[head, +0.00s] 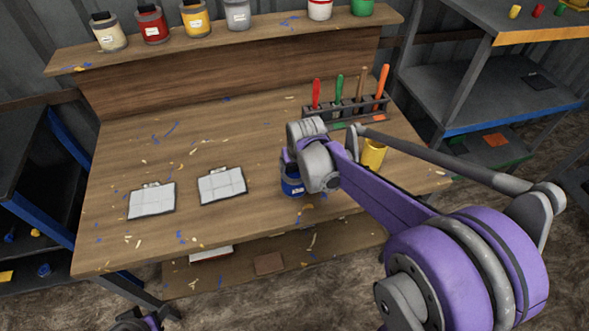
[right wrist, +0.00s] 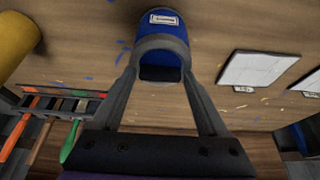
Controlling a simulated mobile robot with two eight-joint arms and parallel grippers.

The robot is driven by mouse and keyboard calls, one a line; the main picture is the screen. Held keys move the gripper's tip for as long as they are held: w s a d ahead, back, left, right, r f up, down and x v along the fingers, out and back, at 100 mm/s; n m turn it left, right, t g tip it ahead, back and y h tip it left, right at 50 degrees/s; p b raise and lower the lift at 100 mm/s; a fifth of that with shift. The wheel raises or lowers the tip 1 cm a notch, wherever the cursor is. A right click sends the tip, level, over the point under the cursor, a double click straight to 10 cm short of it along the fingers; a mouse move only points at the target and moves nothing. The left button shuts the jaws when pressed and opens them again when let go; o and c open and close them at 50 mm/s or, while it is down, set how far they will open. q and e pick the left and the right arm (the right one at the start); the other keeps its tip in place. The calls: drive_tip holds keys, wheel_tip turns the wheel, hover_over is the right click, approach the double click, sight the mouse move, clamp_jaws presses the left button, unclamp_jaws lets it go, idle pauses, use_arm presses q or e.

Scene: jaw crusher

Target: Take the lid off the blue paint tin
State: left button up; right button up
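The blue paint tin (head: 291,187) stands on the workbench, partly hidden in the head view by my right wrist above it. In the right wrist view the blue tin (right wrist: 160,42) shows a white label, a grey rim and a dark area at its near end. My right gripper (right wrist: 160,80) has one finger on each side of that grey rim. Whether the fingertips press on the rim or stand just clear of it cannot be told. The lid cannot be made out clearly from the rim.
A yellow cup (head: 374,153) stands close right of the tin. A tool rack (head: 345,108) is behind. Two clipboards (head: 222,185) lie to the left. Several paint tins (head: 152,24) stand on the back shelf. The workbench (head: 150,235) is free at the front left.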

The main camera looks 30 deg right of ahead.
drive_tip(key=c, duration=1)
drive_tip(key=shift+o, duration=0.2)
